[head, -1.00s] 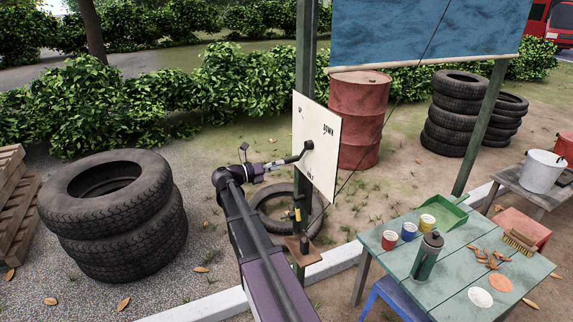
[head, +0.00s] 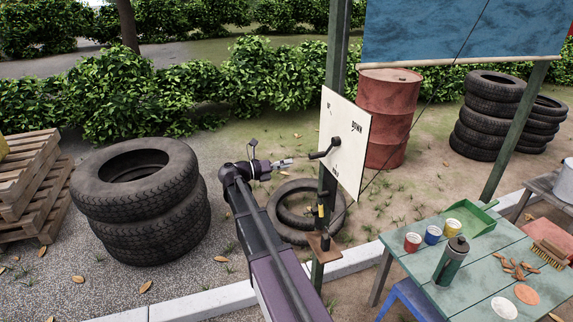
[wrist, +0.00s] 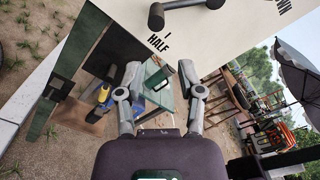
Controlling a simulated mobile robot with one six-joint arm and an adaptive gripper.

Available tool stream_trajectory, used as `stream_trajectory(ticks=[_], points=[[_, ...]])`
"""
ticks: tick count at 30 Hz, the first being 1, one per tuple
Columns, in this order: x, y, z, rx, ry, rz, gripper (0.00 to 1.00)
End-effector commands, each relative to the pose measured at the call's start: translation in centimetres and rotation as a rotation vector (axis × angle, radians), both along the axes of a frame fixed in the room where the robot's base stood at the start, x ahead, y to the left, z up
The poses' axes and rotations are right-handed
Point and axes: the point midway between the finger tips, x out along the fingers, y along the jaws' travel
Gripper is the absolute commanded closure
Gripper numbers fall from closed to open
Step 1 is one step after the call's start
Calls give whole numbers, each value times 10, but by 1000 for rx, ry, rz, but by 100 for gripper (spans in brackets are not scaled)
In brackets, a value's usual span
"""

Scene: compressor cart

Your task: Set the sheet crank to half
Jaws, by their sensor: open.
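The sheet crank (head: 325,151) is a black arm with a handle on a white board (head: 351,120) marked UP, DOWN and HALF. In the head view its handle slants down and left from the hub. In the wrist view the crank (wrist: 182,7) is at the top edge, its knob close to the HALF mark (wrist: 158,42); I cannot tell whether it lines up exactly. My gripper (head: 291,161) is open and empty, left of the handle with a small gap. Its two fingers (wrist: 161,78) are spread in the wrist view, below the crank.
A green post (head: 335,60) carries the board. A tire (head: 290,228) lies below, and stacked tires (head: 140,205) stand left. A green table (head: 455,290) with paint cups and a bottle is at right. A red barrel (head: 392,110) stands behind the board.

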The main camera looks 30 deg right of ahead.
Motion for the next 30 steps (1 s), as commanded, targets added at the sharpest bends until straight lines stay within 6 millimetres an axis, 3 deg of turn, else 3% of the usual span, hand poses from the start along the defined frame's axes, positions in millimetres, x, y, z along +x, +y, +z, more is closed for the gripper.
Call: stream_trajectory(ticks=[1,3,8,14,23,30], points=[[-1,0,-1,3,-6,1,79],[-2,2,-3,11,-26,3,100],[-10,7,-14,53,-124,7,100],[-27,23,-42,158,-368,-9,100],[-59,66,-94,363,-836,-148,100],[-84,110,-130,502,-1179,-367,100]])
